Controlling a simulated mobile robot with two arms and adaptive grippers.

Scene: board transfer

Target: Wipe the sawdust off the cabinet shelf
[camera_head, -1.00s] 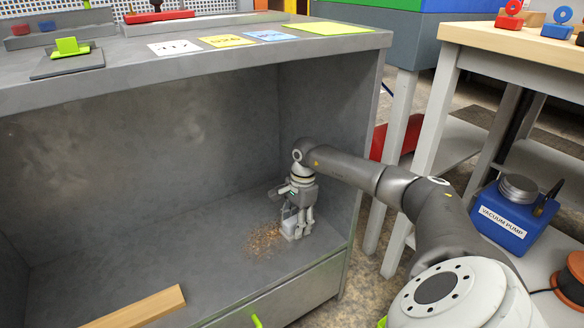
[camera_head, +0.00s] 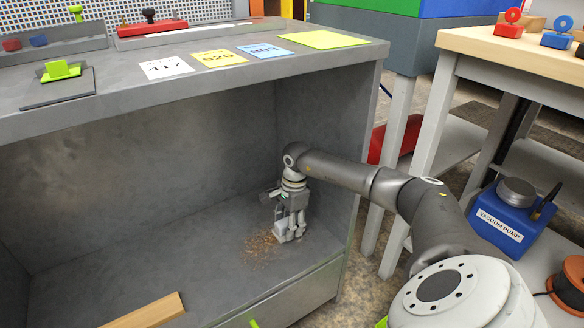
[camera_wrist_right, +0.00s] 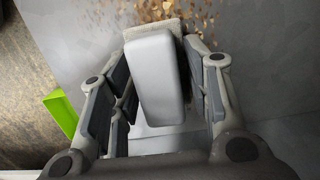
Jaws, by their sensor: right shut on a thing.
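The sawdust (camera_head: 262,247) lies as a loose brown patch on the grey cabinet shelf (camera_head: 190,262), toward its right end. My right gripper (camera_head: 288,232) reaches into the cabinet and points down. It is shut on a pale block-shaped wiper (camera_wrist_right: 157,75), which stands at the right edge of the sawdust; in the head view its foot appears to be on the shelf. In the right wrist view the wiper sits between both fingers, with sawdust (camera_wrist_right: 150,10) around its far end. My left gripper is not in view.
The cabinet's side wall (camera_head: 335,150) is close to the right of my gripper, and its top (camera_head: 200,70) is overhead. A wooden strip (camera_head: 148,312) lies at the shelf's front. A green handle (camera_wrist_right: 61,114) shows below the front edge.

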